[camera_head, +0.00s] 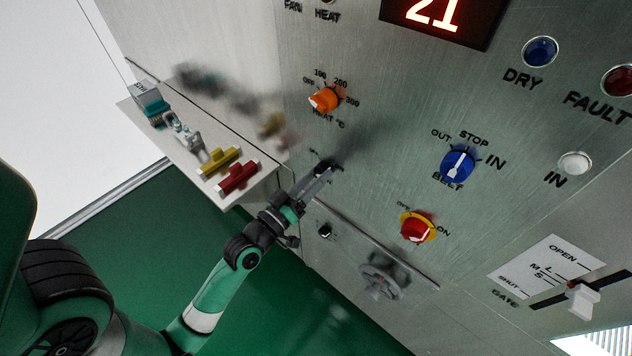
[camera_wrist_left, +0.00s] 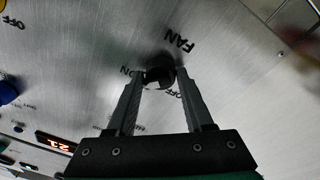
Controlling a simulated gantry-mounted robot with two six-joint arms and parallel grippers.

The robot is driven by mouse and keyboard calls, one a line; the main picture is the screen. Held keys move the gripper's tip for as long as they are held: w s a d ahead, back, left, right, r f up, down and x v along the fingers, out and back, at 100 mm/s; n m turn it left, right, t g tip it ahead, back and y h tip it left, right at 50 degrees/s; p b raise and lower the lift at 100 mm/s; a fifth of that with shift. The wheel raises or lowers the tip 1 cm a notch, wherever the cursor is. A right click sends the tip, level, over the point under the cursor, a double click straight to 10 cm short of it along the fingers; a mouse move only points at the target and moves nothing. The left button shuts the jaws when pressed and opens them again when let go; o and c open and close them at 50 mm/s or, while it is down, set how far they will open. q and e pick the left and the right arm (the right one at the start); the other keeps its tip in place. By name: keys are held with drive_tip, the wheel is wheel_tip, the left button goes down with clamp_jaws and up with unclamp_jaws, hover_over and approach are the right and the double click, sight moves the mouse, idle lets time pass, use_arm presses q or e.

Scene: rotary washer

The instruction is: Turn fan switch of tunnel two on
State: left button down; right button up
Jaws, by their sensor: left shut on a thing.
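The fan switch (camera_wrist_left: 158,70) is a small dark knob on the brushed metal panel, with the word FAN beside it and ON and OFF marks on either side in the left wrist view. My left gripper (camera_head: 322,174) is at the panel, its two fingers shut on the knob from both sides. In the head view the gripper mostly hides the knob and its label. I cannot tell clearly which mark the knob points to. My right gripper is not in view.
Nearby on the panel are the orange heat knob (camera_head: 323,99), the blue belt knob (camera_head: 458,165) and a red switch on a yellow plate (camera_head: 416,228). A side shelf (camera_head: 250,182) holds red and yellow valve handles left of my gripper. A round grey handwheel (camera_head: 383,281) sits below.

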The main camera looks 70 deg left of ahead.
use_arm(q)
drive_tip(key=shift+f, duration=0.35)
drive_tip(key=shift+c, duration=2)
unclamp_jaws()
drive_tip(key=shift+a, duration=0.15)
drive_tip(key=shift+o, duration=0.2)
drive_tip(key=shift+r, duration=0.2)
drive_tip(key=shift+s, duration=0.1)
drive_tip(key=b+v, duration=0.4)
drive_tip(key=v, duration=0.7)
drive_tip(key=shift+s+d+b, duration=0.2)
drive_tip(key=shift+s+b, duration=0.05)
drive_tip(key=shift+b, duration=0.05)
drive_tip(key=shift+r, duration=0.1)
